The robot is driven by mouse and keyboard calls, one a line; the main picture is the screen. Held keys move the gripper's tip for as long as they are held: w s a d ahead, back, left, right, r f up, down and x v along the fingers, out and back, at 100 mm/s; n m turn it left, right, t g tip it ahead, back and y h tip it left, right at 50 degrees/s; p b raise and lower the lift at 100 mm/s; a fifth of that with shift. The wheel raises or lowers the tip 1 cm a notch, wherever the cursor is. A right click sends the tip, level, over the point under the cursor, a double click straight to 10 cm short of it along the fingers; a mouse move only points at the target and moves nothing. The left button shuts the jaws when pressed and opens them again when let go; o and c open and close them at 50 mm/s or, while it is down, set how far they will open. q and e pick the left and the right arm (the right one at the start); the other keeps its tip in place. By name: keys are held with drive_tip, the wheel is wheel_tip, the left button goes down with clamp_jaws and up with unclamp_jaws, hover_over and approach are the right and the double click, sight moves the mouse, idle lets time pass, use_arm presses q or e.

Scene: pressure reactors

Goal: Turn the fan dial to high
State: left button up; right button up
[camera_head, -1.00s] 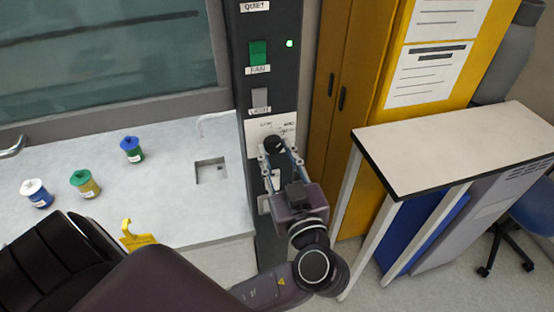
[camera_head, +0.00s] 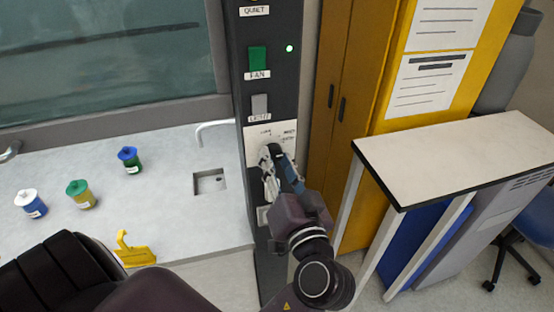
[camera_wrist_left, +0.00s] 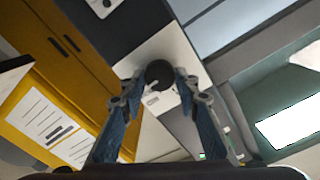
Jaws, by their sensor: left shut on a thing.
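The fan dial is a round black knob (camera_head: 271,150) on a white plate (camera_head: 254,141) low on the dark control column. My left gripper (camera_head: 277,164) is shut on the knob, its fingers rolled so that they partly cover it in the head view. In the left wrist view the knob (camera_wrist_left: 159,74) sits between the two fingertips (camera_wrist_left: 159,86), one on each side. The print on the plate is too small to read, so the dial's setting cannot be told. My right gripper is not in view.
Above the plate are a green switch (camera_head: 257,57) labelled FAN, a grey switch (camera_head: 260,105) and a lit green lamp (camera_head: 290,48). Several small jars (camera_head: 80,193) stand on the bench at left. A yellow cabinet (camera_head: 353,110) and a pale-topped table (camera_head: 450,150) stand at right.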

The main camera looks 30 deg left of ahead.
use_arm(q)
drive_tip(key=shift+m, duration=0.3)
drive_tip(key=o, duration=1.2)
drive_tip(key=shift+c, duration=0.2)
